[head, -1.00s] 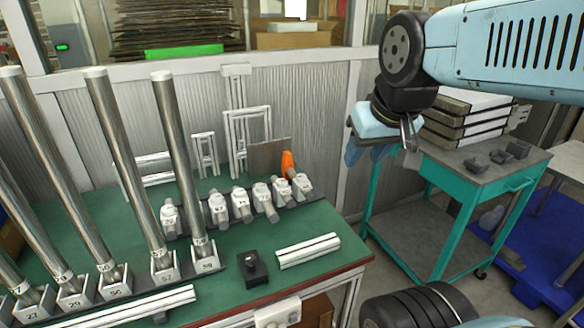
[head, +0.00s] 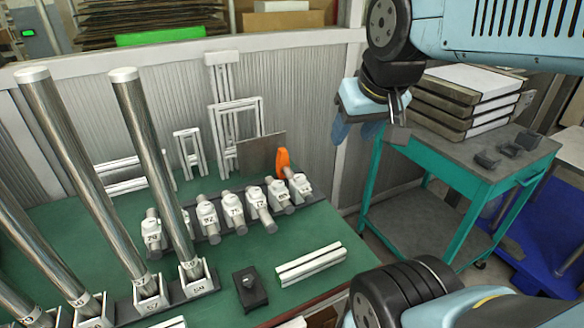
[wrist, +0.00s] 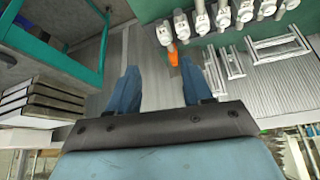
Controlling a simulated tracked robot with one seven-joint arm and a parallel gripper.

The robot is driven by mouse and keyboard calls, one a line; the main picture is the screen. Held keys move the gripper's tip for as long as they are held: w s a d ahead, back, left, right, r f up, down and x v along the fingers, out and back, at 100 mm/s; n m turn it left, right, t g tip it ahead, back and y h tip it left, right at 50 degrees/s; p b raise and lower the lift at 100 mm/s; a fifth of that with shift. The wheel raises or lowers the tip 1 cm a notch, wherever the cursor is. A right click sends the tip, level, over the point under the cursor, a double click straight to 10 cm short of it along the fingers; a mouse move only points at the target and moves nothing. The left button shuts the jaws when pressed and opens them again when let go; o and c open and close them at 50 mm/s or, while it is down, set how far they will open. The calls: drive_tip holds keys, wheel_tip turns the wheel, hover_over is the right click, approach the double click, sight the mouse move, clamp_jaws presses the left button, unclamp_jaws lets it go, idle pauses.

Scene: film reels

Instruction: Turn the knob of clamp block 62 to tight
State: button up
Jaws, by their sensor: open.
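Several white clamp blocks with grey cylindrical ends stand in a row on the green bench, among them a middle one (head: 232,207) and the rightmost one (head: 300,184). Their numbers are too small to read surely, so I cannot tell which is 62. An orange piece (head: 283,163) stands upright at the right end of the row; it also shows in the wrist view (wrist: 173,57). My gripper (head: 355,133) is open and empty, up and to the right of the row, apart from it. Its blue fingers (wrist: 158,75) are spread in the wrist view, with the row beyond them.
Tall metal rods (head: 140,130) in numbered holders rise at the bench's left. A black block with a knob (head: 249,290) and white profiles (head: 310,262) lie in front of the row. White frames (head: 237,120) stand behind. A teal cart (head: 470,160) with stacked slabs is at right.

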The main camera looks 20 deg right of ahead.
drive_tip(key=shift+o, duration=0.7)
drive_tip(key=shift+w, duration=0.25)
drive_tip(key=shift+o, duration=0.9)
drive_tip(key=w+n+g, duration=0.1)
drive_tip(key=w+n, duration=0.4)
drive_tip(key=w, duration=0.1)
drive_tip(key=shift+w+f, duration=0.2)
drive_tip(key=shift+w, duration=0.15)
drive_tip(key=n+g, duration=0.5)
drive_tip(key=n, duration=1.3)
hover_over(300, 177)
wheel_tip(300, 177, down, 17)
drive_tip(key=shift+m, duration=0.3)
wheel_tip(300, 177, down, 14)
drive_tip(key=shift+r, duration=0.15)
drive_tip(key=shift+c, duration=0.2)
drive_tip(key=c, duration=1)
